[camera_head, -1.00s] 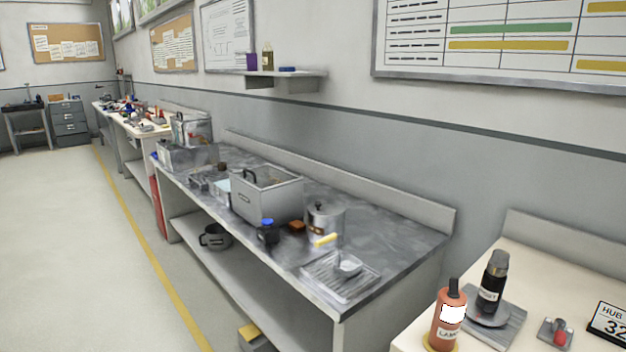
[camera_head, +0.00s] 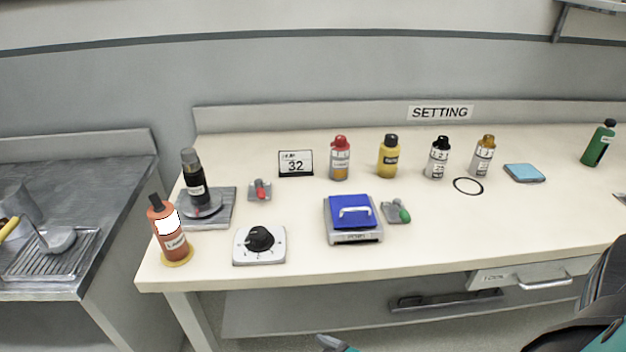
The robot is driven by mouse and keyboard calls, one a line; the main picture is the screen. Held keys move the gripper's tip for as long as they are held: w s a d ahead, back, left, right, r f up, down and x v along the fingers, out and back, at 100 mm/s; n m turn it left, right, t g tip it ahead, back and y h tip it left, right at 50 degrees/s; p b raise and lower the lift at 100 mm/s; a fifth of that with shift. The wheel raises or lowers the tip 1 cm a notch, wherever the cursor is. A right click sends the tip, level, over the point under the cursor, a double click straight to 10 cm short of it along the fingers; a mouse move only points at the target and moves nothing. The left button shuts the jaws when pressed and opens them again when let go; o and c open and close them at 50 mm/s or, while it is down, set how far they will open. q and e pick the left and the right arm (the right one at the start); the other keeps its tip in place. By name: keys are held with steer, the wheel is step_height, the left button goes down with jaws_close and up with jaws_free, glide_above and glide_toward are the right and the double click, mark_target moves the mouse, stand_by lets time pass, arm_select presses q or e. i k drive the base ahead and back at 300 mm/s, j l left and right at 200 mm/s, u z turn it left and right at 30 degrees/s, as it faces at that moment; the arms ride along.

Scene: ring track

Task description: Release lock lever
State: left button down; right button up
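Two small levers on grey plates stand on the cream bench. One has a red knob (camera_head: 260,189) and sits at the back left, near the black bottle on its grey stand. The other has a green knob (camera_head: 402,213) and sits just right of the blue-lidded device (camera_head: 352,217). I cannot tell which one is the lock lever, or whether either is locked. Neither gripper shows clearly. A dark and teal part of my arm enters at the lower right, and a small grey and teal part of mine shows at the bottom edge.
A black ring (camera_head: 468,186) and blue cloth (camera_head: 525,173) lie right. A drawer (camera_head: 520,279) is below the front edge.

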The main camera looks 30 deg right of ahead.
mark_target(261, 193)
steer(key=z, duration=0.7)
